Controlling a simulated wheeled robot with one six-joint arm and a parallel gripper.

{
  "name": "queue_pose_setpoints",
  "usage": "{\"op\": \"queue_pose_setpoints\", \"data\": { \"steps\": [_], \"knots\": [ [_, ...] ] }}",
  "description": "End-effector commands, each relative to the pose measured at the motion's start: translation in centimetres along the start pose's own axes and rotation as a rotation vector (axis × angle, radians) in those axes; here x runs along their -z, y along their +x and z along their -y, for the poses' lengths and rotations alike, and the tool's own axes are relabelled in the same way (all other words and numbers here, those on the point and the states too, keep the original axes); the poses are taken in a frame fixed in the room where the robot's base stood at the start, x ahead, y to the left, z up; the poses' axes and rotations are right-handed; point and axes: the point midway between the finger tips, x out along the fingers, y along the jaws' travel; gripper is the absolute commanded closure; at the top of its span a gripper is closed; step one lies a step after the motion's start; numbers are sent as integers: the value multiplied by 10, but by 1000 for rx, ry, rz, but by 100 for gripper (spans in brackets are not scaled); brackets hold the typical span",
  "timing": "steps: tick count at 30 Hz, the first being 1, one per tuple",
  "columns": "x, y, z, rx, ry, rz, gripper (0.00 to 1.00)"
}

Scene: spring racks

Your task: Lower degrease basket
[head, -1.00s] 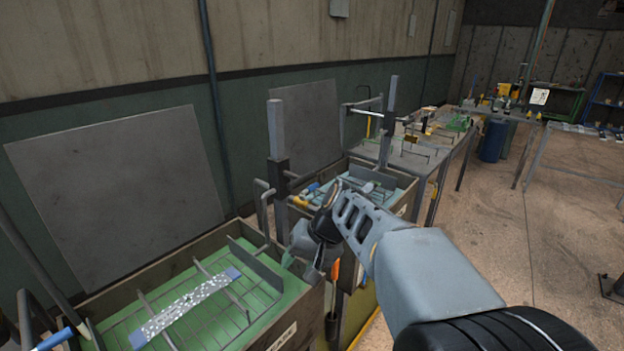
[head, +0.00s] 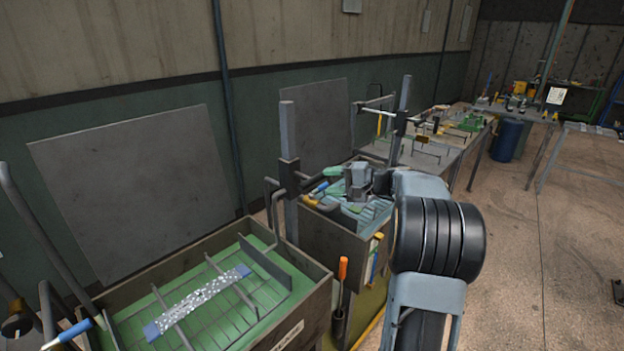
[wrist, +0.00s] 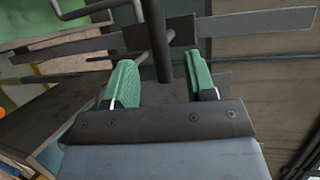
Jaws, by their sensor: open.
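The near tank (head: 308,285) holds green liquid. A wire basket (head: 262,300) sits in it, with a speckled silver strip (head: 205,300) with blue ends lying on it. A grey upright post (head: 288,135) stands at its far corner, with a bent crank-like rod (head: 272,205) beside it. My gripper (head: 335,173) is over the second tank, to the right of that post. In the wrist view its green fingers (wrist: 160,85) are open, and a dark handle rod (wrist: 157,40) shows in front of and between them. I cannot tell whether they touch it. Tank labels are unreadable.
The second tank (head: 330,235) with bluish liquid stands beyond the near one. An orange-handled tool (head: 343,270) hangs between them. Grey panels (head: 140,190) lean on the wall. A long bench (head: 450,150) runs behind.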

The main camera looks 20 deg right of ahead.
Motion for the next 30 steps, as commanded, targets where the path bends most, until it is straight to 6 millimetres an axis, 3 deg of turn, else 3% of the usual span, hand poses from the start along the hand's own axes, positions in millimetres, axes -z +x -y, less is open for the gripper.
{"op": "queue_pose_setpoints", "data": {
  "steps": [6,12,26,30],
  "knots": [
    [-1,37,1,-1,1,3,50],
    [-1,56,1,-1,1,2,50],
    [0,64,0,-1,1,0,50],
    [0,64,0,-1,1,0,63]
  ]
}}
